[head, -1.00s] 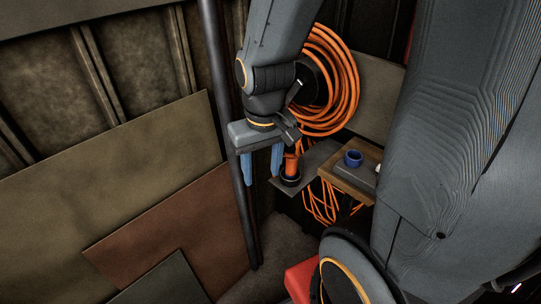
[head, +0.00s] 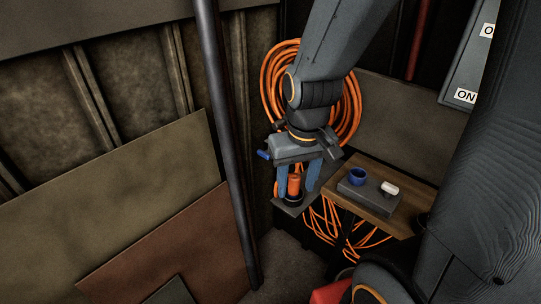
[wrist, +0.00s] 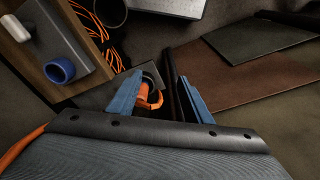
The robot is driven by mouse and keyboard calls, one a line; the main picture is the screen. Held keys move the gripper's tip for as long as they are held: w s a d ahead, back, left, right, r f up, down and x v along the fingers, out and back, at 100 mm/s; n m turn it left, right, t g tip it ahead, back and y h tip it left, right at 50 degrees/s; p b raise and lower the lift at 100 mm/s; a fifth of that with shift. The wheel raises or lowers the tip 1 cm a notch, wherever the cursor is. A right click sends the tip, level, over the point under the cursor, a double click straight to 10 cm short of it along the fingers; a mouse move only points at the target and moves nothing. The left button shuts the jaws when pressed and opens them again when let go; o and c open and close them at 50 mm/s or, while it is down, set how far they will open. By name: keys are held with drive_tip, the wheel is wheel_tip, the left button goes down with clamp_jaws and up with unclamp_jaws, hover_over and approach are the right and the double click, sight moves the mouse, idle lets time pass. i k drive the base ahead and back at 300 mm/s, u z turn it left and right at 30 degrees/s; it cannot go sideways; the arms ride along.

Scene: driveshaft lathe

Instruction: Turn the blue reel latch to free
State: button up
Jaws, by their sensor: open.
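A small blue piece (head: 263,154), which looks like the reel latch's handle, shows just left of my gripper's body, in front of the coiled orange cable (head: 277,75). Its rest is hidden behind my gripper, so I cannot tell its turn. My gripper (head: 298,192) points down with its two blue fingers open. In the head view the fingers appear on either side of an orange plug (head: 294,183) standing in a black round holder. In the wrist view the plug (wrist: 152,98) shows beside the left finger of my gripper (wrist: 160,75); contact is unclear.
Right of my gripper, a wooden shelf (head: 400,220) bears a grey block with a blue ring-like cup (head: 357,176) and a white piece (head: 389,188). A dark vertical post (head: 225,130) stands left. Loose orange cable (head: 325,222) hangs below.

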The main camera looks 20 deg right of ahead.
sight(265, 154)
drive_tip(key=z, duration=0.05)
drive_tip(key=k, duration=0.5)
drive_tip(key=u, duration=1.95)
drive_tip(key=i, duration=1.05)
drive_tip(key=z, duration=2.65)
